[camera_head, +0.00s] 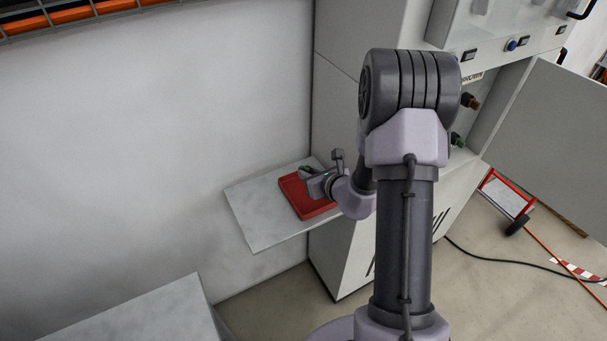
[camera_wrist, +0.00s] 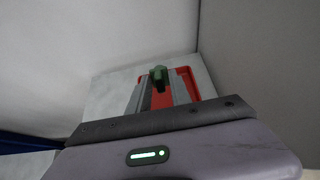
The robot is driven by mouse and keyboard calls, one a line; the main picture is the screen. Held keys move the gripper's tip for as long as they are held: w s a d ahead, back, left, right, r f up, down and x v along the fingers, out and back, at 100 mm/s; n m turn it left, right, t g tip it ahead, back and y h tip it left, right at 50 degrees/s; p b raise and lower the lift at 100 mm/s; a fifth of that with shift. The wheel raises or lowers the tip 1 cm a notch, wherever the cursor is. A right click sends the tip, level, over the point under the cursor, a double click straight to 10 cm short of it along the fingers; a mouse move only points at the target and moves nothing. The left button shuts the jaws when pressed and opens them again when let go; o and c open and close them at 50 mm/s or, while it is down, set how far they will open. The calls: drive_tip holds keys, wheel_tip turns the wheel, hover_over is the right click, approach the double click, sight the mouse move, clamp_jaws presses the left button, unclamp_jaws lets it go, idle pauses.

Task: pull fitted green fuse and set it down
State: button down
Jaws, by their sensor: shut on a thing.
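My gripper (camera_head: 306,171) is over the red tray (camera_head: 286,184) on the grey side shelf (camera_head: 249,219). In the wrist view my gripper (camera_wrist: 163,85) is shut on a green fuse (camera_wrist: 158,75), whose top shows at the fingertips. The red tray shows behind the fingers in the wrist view (camera_wrist: 189,78). I cannot tell whether the fuse touches the tray floor. In the open cabinet, a brown fuse (camera_head: 470,101) and another green fuse (camera_head: 457,139) show to the right of my arm. My arm hides part of the cabinet interior.
The grey cabinet (camera_head: 345,243) stands right of the shelf, its door (camera_head: 555,140) open to the right. A grey surface (camera_head: 140,315) is at the lower left. A red-framed stand (camera_head: 507,194) and a cable (camera_head: 500,260) are on the floor at right.

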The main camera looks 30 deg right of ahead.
drive_tip(key=f+b, duration=0.1)
drive_tip(key=f, duration=0.1)
drive_tip(key=f+b, duration=0.4)
drive_tip(key=shift+s+d+f, duration=0.15)
drive_tip(key=shift+s+f, duration=0.15)
drive_tip(key=shift+s, duration=0.05)
drive_tip(key=c, duration=1.1)
unclamp_jaws()
drive_tip(key=shift+r, duration=0.1)
drive_tip(key=p+v, duration=1.2)
drive_tip(key=v, duration=0.5)
drive_tip(key=shift+s, duration=0.2)
